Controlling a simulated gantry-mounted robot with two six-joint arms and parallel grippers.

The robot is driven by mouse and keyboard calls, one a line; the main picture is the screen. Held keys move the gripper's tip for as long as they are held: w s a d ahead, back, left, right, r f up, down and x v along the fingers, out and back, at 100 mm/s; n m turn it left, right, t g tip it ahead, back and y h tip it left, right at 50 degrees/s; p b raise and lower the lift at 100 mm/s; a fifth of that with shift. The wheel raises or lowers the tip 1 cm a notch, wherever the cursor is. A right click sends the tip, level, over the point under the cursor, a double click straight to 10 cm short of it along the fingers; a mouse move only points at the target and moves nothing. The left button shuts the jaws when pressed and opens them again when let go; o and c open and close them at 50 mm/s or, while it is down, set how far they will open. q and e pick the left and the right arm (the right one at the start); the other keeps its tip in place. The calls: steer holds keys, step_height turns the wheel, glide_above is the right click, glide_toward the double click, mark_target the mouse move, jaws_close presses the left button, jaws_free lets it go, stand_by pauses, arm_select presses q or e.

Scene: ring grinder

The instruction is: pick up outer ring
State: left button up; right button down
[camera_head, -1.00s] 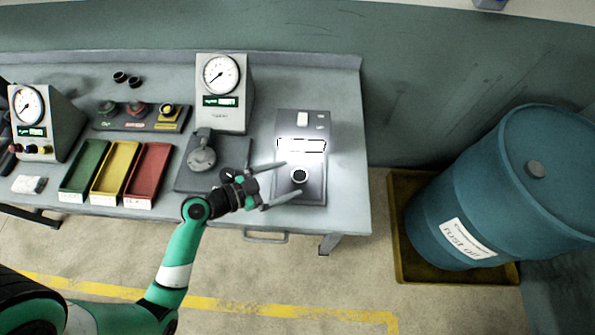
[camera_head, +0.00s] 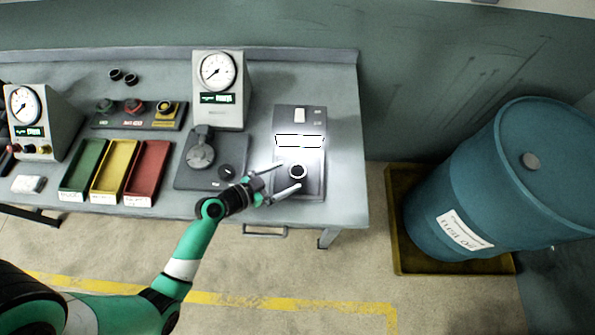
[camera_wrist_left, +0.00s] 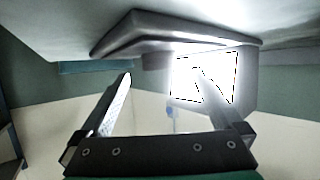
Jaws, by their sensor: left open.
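A small dark ring (camera_head: 297,171) with a pale centre sits on the lower part of the dark grey machine (camera_head: 313,187) at the right end of the bench. My left gripper (camera_head: 291,175) reaches in from the lower left, open, with its two fingertips close to the ring in the picture. I cannot tell its height over the machine. Two more dark rings (camera_head: 115,75) lie at the back left of the bench. My right gripper is out of view.
A grey gauge box (camera_head: 238,108) and a gauge base (camera_head: 184,180) stand left of the machine. Green, yellow and red trays (camera_head: 147,173) lie further left. A blue barrel (camera_head: 480,200) stands on the floor at right, beyond the bench edge.

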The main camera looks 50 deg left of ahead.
mark_target(303, 169)
arm_select(q)
steer(key=x, duration=0.4)
jaws_close()
stand_by(0.4)
steer(key=r, duration=0.1)
steer(key=r+p, duration=0.1)
steer(key=r, duration=0.1)
steer(key=s+r+p, duration=0.1)
steer(key=r, duration=0.1)
steer(key=shift+d, duration=0.25)
steer(key=s+d+r+p, duration=0.2)
steer(key=s+d+r, duration=0.3)
steer(key=s+r, duration=0.3)
steer(key=s, duration=0.4)
steer(key=shift+d, duration=0.1)
